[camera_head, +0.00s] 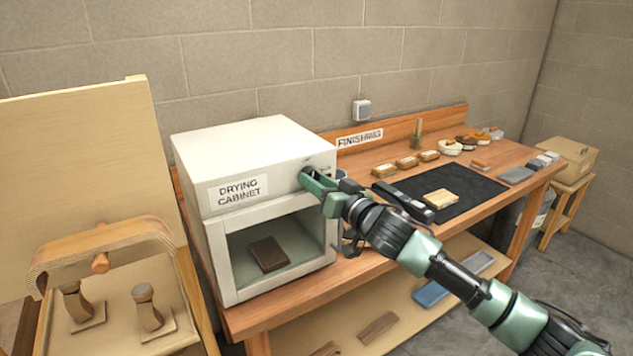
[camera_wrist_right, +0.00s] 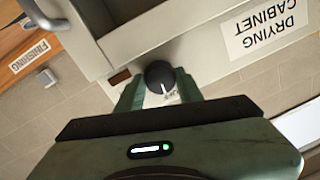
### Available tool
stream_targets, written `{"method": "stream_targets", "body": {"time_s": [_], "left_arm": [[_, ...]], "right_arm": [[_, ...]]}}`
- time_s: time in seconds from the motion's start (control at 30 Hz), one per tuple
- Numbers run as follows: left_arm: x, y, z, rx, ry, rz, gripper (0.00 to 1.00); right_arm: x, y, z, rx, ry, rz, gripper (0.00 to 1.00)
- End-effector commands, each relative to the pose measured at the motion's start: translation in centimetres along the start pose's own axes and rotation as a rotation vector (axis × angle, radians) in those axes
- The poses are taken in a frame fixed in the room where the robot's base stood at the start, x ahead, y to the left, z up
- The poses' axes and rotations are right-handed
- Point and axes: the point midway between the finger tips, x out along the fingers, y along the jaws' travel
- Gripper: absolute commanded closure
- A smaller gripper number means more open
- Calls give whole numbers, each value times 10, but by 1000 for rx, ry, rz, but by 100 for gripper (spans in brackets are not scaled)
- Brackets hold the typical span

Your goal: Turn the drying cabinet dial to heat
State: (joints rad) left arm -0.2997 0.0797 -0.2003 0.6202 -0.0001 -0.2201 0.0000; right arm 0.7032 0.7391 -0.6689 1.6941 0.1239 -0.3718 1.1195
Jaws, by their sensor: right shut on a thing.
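The drying cabinet (camera_head: 255,150) is a white box with a labelled top panel and a window below, standing on the left of the wooden bench. Its dial (camera_wrist_right: 160,76) is a round black knob with a white pointer line, seen in the right wrist view, which shows the cabinet upside down. Small print beside the dial is hard to read. My right gripper (camera_head: 318,184) is at the right end of the cabinet's front panel, its fingers on both sides of the dial (camera_wrist_right: 160,90), shut on it. In the head view the gripper mostly hides the dial. My left gripper is not in view.
A dark block (camera_head: 268,254) sits behind the cabinet window. The bench (camera_head: 513,160) holds a black mat (camera_head: 462,184) and several small items right of the cabinet. A bent wooden piece on a form (camera_head: 105,250) stands at the left. A cardboard box (camera_head: 570,158) is at far right.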

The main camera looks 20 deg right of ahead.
Motion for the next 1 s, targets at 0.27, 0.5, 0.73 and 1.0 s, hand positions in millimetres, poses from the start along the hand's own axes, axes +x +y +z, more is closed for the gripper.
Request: {"method": "stream_targets", "body": {"time_s": [0.27,0.5,0.73,1.0], "left_arm": [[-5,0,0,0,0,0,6],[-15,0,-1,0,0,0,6],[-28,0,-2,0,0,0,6],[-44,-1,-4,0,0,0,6]], "right_arm": [[0,-1,0,248,19,-4,100],[0,-1,-1,477,36,-6,100],[0,-1,-2,695,52,-8,100],[0,-1,-2,949,70,-10,100]]}}
